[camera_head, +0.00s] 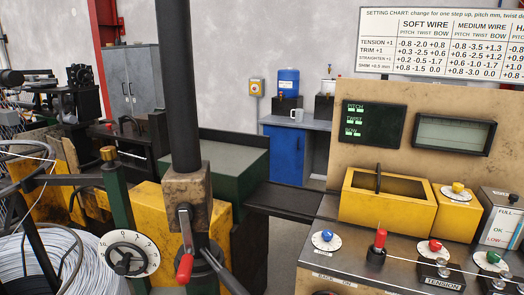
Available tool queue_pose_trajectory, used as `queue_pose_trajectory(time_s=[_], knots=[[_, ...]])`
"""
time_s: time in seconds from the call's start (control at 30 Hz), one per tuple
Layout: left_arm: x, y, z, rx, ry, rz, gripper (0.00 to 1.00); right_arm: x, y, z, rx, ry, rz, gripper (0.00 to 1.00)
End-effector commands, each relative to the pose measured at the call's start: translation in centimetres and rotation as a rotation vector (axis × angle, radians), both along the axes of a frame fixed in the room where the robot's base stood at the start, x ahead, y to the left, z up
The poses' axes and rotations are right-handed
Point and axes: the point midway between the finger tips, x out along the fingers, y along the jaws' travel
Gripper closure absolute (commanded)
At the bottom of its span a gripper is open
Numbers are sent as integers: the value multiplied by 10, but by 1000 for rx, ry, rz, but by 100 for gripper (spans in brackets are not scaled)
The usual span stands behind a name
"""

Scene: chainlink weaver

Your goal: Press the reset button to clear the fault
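No button that I can read as "reset" shows in the camera_head view. A round yellow knob or button (458,187) sits on top of a small yellow box at the right. On the console (330,262) below are a blue knob (326,236), a red-handled lever (379,241), a red knob (435,246) above a "TENSION" label, and a green knob (492,258). A dark display (371,124) shows green marks beside PITCH, TWIST and BOW. Neither of my grippers is in view.
A dark upright post (180,85) and a red-handled crank (185,267) stand at centre left. A numbered dial (129,254) and wire coil (50,265) are at lower left. A yellow open box (388,213) stands behind the console. A blue cabinet (284,152) is at the back.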

Motion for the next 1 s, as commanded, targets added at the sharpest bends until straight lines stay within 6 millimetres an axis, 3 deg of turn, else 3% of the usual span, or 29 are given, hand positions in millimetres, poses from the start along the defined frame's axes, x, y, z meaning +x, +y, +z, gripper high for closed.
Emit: queue_pose_trajectory(time_s=[0.07,0.33,1.0], knots=[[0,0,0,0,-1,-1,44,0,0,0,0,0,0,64],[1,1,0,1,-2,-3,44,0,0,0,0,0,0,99],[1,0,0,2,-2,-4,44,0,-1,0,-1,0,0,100]])
